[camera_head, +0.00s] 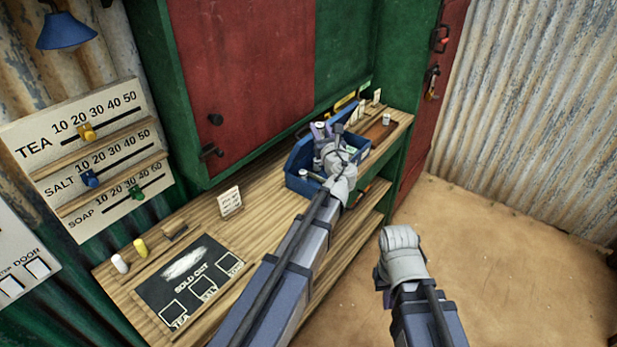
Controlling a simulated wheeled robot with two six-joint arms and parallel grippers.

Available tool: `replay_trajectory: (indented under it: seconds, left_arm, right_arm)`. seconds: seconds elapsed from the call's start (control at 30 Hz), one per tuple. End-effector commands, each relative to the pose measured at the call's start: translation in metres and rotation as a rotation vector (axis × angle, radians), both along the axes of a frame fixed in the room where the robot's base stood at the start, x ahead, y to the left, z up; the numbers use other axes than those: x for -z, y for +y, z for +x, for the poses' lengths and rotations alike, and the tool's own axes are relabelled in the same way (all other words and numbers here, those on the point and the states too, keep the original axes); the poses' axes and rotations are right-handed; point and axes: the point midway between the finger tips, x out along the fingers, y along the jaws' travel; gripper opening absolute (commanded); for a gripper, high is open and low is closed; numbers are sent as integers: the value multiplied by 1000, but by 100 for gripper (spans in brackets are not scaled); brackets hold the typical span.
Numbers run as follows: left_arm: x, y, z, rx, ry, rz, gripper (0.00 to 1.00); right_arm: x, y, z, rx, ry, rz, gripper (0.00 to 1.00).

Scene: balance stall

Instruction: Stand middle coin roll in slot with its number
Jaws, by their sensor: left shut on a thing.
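A blue tray (302,181) stands on the wooden counter, with small roll-like items in and around it. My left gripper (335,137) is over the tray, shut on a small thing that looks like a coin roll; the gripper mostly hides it. A purple and white piece (318,130) shows beside the fingers. I cannot read slot numbers or tell which roll is the middle one. My right gripper's wrist (400,250) hangs in front of the counter, over the floor; its fingers cannot be made out.
A small white card (230,202) stands on the counter (265,215). A black SOLD OUT board (190,282), a white and a yellow piece (140,247) lie to the left. Small white cards and a cup (386,119) stand at the far right end. A shelf runs below.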

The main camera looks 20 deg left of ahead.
Motion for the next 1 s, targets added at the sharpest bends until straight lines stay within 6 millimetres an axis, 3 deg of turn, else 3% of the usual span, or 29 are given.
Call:
replay_trajectory:
  seconds: [0.27, 1.0]
  left_arm:
    - [19, 0, 0, 0, 0, 1, 0]
    - [142, 0, 0, 1, 0, 1, 0]
  right_arm:
    - [19, 0, 0, 0, 0, 0, 0]
    - [142, 0, 0, -1, 0, 0, 0]
